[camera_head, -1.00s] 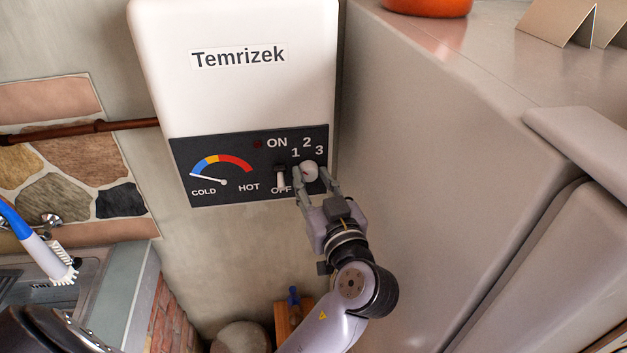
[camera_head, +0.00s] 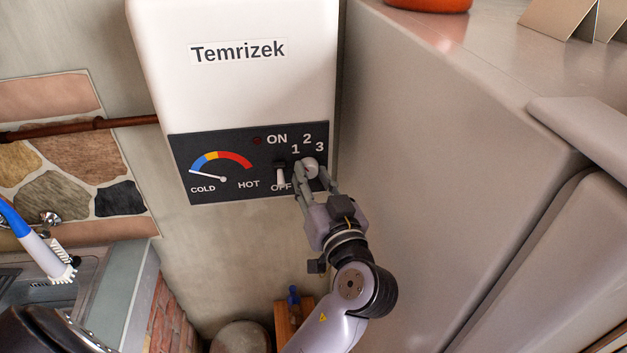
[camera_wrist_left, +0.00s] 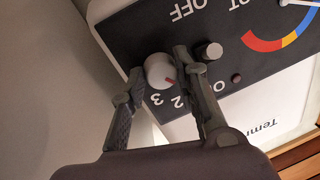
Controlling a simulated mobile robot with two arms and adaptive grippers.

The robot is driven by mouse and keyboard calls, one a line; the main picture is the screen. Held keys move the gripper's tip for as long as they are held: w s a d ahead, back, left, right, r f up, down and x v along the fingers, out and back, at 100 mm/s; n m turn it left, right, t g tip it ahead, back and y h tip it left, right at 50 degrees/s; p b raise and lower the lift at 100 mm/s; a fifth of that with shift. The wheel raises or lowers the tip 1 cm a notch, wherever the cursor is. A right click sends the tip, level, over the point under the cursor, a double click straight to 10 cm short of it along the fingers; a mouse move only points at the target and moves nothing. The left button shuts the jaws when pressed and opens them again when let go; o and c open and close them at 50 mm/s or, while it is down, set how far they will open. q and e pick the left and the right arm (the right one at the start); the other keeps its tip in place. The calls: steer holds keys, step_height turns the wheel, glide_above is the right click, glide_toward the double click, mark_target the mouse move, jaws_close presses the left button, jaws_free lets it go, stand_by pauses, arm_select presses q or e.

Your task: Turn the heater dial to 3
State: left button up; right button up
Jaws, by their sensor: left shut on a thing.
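The white water heater (camera_head: 240,95), labelled Temrizek, hangs on the wall with a black control panel (camera_head: 240,192) at its lower end. The round white dial (camera_head: 311,164) sits at the panel's right, below the numbers 1, 2 and 3. My left gripper (camera_head: 312,172) is shut on it, one finger on each side. In the left wrist view, the dial (camera_wrist_left: 160,70) shows between the fingertips (camera_wrist_left: 158,74). Its red mark points towards the 1 and 2 side, not at 3; the 1 is hidden behind a finger. My right gripper is out of view.
The ON/OFF switch (camera_head: 281,178) is close beside the left finger, its lever down at OFF. The gauge (camera_head: 221,168) needle points to COLD. A large grey fridge-like cabinet (camera_head: 440,150) stands close on the right. A sink area (camera_head: 90,285) is at lower left.

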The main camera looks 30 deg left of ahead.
arm_select(q)
steer(key=m, duration=0.3)
steer(key=shift+b, duration=0.3)
steer(key=m+t, duration=0.1)
steer(key=m, duration=0.3)
steer(key=shift+s+a, duration=0.1)
steer(key=m, duration=0.3)
steer(key=shift+t+p, duration=0.3)
steer(key=shift+p, duration=0.05)
steer(key=m+p, duration=0.1)
steer(key=m, duration=0.3)
steer(key=shift+a+t+h, duration=0.1)
steer(key=shift+t+h, duration=0.3)
steer(key=shift+s+m+t+p, duration=0.1)
steer(key=shift+m+t+p, duration=0.3)
steer(key=shift+m, duration=1.5)
steer(key=o, duration=1.2)
steer(key=shift+c, duration=0.2)
